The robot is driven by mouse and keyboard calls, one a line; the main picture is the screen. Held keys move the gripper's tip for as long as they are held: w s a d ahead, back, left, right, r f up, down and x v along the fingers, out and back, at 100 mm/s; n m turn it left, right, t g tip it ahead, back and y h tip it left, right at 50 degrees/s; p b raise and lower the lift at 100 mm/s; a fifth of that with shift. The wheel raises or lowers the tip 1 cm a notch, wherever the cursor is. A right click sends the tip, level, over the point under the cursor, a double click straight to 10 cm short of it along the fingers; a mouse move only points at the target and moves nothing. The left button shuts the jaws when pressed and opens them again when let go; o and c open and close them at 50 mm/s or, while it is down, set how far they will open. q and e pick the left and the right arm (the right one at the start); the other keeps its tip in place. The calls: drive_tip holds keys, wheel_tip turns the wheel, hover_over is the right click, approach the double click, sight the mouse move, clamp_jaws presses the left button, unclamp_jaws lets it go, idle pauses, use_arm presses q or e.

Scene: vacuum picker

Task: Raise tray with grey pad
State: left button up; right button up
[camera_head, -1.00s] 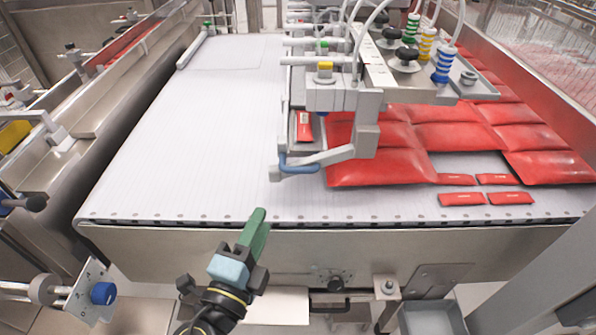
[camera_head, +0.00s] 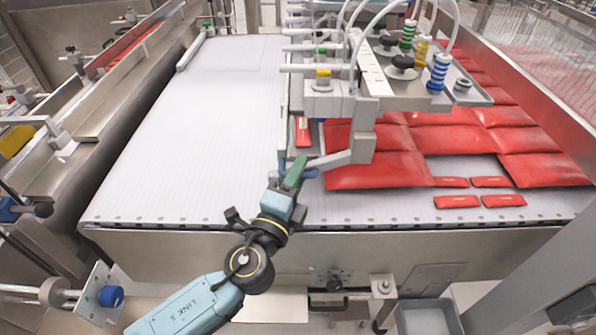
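My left gripper (camera_head: 296,172), with green fingers, is at the front end of the grey lever arm on the vacuum picker. The picker's grey tray (camera_head: 479,98) carries suction cups with green, yellow and blue bellows. My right gripper is not in view.
Red packs (camera_head: 375,170) lie under and right of the picker. Several small red sachets (camera_head: 457,201) lie near the front edge. The white conveyor belt (camera_head: 200,140) is clear on the left. A metal front rail (camera_head: 180,245) runs below it.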

use_arm(q)
drive_tip(key=shift+w, duration=0.15)
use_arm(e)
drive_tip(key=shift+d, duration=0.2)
use_arm(q)
clamp_jaws()
drive_tip(key=shift+d+r, duration=0.1)
